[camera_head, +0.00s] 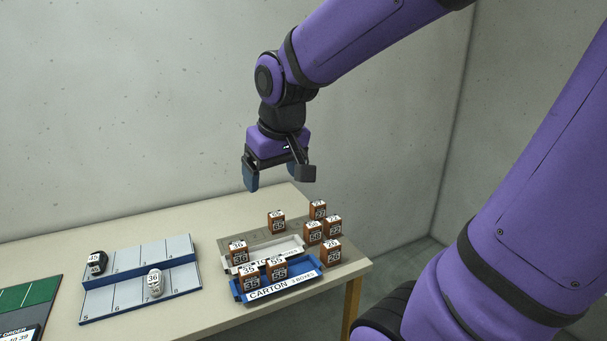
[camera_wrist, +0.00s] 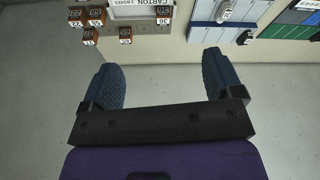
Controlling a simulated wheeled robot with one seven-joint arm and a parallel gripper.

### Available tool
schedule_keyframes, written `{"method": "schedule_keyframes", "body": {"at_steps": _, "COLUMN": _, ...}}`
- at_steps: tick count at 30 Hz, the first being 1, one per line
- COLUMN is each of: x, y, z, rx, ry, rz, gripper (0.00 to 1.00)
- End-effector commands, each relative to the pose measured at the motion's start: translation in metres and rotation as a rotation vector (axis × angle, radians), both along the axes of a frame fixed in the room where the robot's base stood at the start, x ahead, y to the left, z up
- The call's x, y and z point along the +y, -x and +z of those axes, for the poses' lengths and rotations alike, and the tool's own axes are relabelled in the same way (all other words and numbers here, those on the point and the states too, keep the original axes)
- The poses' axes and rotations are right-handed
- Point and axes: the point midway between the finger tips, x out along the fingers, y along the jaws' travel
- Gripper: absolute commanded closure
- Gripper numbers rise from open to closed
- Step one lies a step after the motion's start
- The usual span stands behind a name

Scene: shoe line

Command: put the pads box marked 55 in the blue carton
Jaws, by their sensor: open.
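A brown box whose white label seems to read 55 (camera_head: 277,268) stands upright in the blue carton (camera_head: 284,293), behind its labelled front wall. Another brown box, seemingly marked 35 (camera_head: 249,277), stands to its left in the same carton. My gripper (camera_head: 278,181) is open and empty, high above the table's back edge, behind and above the cartons. In the wrist view its two fingers (camera_wrist: 163,75) are wide apart with nothing between them. The blue carton is not clearly visible in the wrist view.
A white carton (camera_head: 290,246) lies just behind the blue one, with a brown box (camera_head: 238,253) at its left end. Several brown boxes (camera_head: 313,232) stand behind and right of it. A blue-grey rack (camera_head: 125,297) with two shoes and a green board (camera_head: 28,293) are at left.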

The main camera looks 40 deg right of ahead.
Motion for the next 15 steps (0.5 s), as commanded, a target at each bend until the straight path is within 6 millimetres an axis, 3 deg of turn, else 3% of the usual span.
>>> {"method": "schedule_keyframes", "body": {"at_steps": 3, "x": 0.01, "y": 0.033, "z": 0.019, "rx": -0.048, "ry": -0.003, "rz": 0.028, "gripper": 0.14}}
{"method": "schedule_keyframes", "body": {"at_steps": 9, "x": 0.022, "y": 0.081, "z": 0.035, "rx": -0.106, "ry": -0.013, "rz": 0.069, "gripper": 0.14}}
{"method": "schedule_keyframes", "body": {"at_steps": 15, "x": 0.026, "y": 0.105, "z": 0.04, "rx": -0.134, "ry": -0.021, "rz": 0.092, "gripper": 0.14}}
